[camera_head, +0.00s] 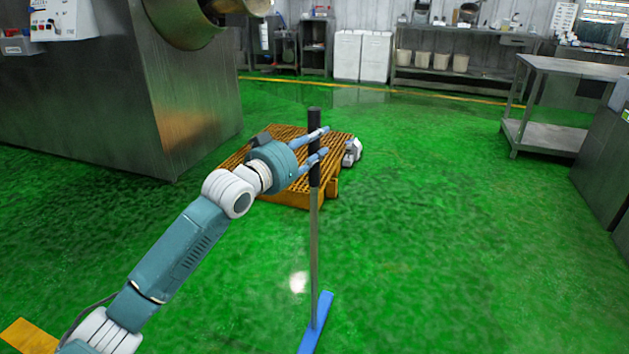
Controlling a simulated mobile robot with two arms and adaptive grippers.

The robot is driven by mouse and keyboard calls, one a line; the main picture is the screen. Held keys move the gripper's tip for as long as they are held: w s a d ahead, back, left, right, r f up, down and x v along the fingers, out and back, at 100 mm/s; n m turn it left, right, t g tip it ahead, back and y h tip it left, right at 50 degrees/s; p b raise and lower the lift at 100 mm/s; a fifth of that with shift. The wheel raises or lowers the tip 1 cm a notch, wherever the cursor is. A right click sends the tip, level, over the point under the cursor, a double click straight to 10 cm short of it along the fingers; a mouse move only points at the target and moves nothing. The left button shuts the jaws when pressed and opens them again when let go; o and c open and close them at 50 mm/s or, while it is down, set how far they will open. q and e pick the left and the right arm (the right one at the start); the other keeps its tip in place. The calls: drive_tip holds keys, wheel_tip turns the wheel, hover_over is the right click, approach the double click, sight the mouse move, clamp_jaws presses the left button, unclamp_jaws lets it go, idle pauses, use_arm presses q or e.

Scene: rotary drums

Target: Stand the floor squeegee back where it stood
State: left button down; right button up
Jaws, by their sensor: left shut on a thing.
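The floor squeegee (314,245) stands nearly upright in front of me, with a black grip at the top, a grey metal pole and a blue head (317,325) low in the view. My left gripper (318,143) is shut on the black grip, its fingers crossing it from the left. The blue head is at the green floor; I cannot tell whether it touches. The right gripper is not in view.
An orange slatted platform (290,190) lies on the floor behind the squeegee, with a small grey-white object (353,152) at its right. A large steel machine (180,100) stands left. A steel table (570,68) stands right. Green floor (430,220) is clear between.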

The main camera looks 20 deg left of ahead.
sight(314, 175)
use_arm(q)
wheel_tip(314, 175, down, 5)
drive_tip(key=shift+r+b, duration=0.2)
drive_tip(key=shift+b, duration=0.15)
wheel_tip(314, 175, down, 3)
drive_tip(key=shift+f+b, duration=0.1)
drive_tip(key=shift+b, duration=0.25)
drive_tip(key=shift+f, duration=0.25)
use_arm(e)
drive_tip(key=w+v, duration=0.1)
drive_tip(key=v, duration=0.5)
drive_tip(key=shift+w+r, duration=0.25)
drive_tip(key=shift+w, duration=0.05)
use_arm(q)
drive_tip(key=shift+f, duration=0.1)
drive_tip(key=c, duration=1.6)
unclamp_jaws()
drive_tip(key=shift+f, duration=0.3)
drive_tip(key=o, duration=0.4)
